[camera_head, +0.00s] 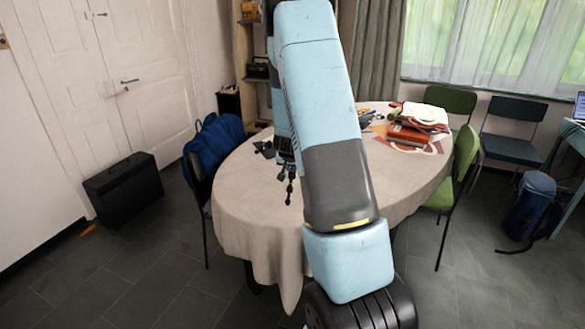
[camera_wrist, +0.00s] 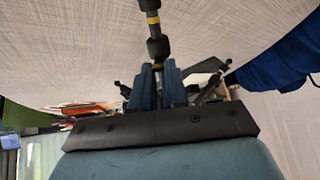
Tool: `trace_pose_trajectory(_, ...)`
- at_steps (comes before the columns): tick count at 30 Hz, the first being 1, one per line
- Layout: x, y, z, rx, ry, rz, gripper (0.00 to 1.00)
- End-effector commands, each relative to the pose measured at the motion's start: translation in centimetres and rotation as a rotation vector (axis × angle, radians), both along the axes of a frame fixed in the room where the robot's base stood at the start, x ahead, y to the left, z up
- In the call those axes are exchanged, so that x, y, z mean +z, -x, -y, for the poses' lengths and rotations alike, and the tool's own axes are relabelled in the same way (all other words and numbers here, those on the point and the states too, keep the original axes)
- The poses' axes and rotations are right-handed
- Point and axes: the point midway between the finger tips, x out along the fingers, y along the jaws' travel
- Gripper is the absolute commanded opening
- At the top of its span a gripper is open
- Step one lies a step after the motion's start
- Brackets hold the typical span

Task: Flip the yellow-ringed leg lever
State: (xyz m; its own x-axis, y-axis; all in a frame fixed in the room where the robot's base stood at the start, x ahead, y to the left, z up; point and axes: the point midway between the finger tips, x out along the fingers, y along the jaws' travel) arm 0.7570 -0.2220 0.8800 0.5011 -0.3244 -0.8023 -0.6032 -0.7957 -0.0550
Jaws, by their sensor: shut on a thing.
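A dark tripod (camera_head: 289,188) lies on the cloth-covered table (camera_head: 235,185), partly hidden behind my arm in the head view. In the wrist view, one tripod leg (camera_wrist: 157,48) with a yellow ring (camera_wrist: 153,20) comes down from the top to my gripper. My gripper (camera_wrist: 160,72) has its two blue fingers shut on this leg, just below a black collar. The lever itself cannot be made out apart from the collar and the fingers. Other dark tripod parts (camera_wrist: 208,88) show right of the fingers. In the head view my gripper is not clearly seen.
A red bag (camera_head: 408,134) and papers lie on the table's far right. A blue jacket (camera_head: 213,140) hangs on a chair at the table's left. Green chairs stand at the right and back. A black case (camera_head: 124,188) stands by the wall. Floor at front left is clear.

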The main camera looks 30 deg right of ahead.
Motion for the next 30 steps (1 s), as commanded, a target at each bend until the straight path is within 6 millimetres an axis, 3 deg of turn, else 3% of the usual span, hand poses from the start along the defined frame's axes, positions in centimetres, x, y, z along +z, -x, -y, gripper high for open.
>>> trace_pose_trajectory(20,0.25,-0.25,0.28,-0.002,0.001,0.003,0.04)
trace_pose_trajectory(21,0.24,-0.24,0.29,-0.002,0.001,0.003,0.16)
trace_pose_trajectory(25,0.22,-0.23,0.26,-0.002,0.001,0.002,0.28)
trace_pose_trajectory(30,0.19,-0.23,0.22,-0.001,0.0,0.001,0.31)
